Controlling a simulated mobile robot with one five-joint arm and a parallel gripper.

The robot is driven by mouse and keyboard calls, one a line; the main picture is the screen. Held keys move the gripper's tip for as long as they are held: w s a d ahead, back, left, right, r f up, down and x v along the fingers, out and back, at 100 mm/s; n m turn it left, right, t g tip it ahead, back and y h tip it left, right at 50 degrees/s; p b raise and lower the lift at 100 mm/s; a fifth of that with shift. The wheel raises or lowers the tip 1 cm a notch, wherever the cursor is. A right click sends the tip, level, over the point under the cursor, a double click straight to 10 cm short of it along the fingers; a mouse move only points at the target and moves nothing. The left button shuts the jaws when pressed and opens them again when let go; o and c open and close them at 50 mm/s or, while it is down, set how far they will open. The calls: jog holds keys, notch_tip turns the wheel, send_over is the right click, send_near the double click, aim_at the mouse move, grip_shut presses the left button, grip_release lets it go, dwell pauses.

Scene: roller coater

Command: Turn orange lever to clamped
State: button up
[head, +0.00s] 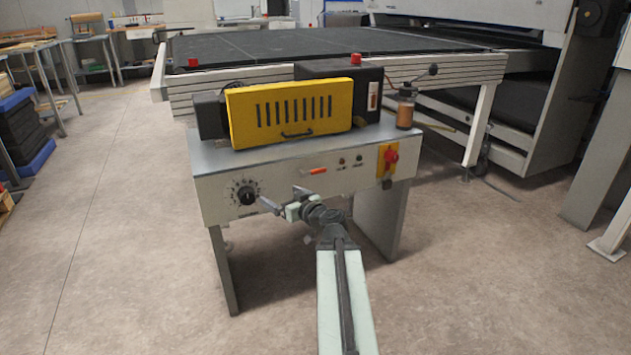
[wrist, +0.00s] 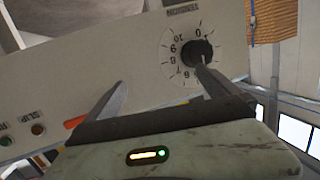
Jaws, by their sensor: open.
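The small orange lever (head: 318,171) sits on the pale front panel of the roller coater (head: 290,165), nearly level, right of the dial. My gripper (head: 284,197) is open and empty in front of the panel, left of and below the lever. In the wrist view, which shows the panel upside down, my gripper (wrist: 161,80) has its fingers spread. Only a short piece of the orange lever (wrist: 75,122) shows there, beside the left finger; the rest is hidden behind my gripper. The right finger overlaps the dial's black knob (wrist: 196,52); I cannot tell whether they touch.
The numbered dial (head: 246,193) is left of the lever. Indicator lamps (head: 349,161) and a red switch on a yellow plate (head: 388,158) are to its right. A yellow slotted guard (head: 290,112) stands on top. The floor (head: 480,270) in front is clear.

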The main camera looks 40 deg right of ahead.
aim_at(314, 172)
jog(key=s+d+r+m+h, duration=0.3)
jog(key=s+d+h, duration=0.3)
jog(key=d, duration=0.5)
jog(key=shift+y, duration=0.4)
jog(key=shift+x, duration=3.55)
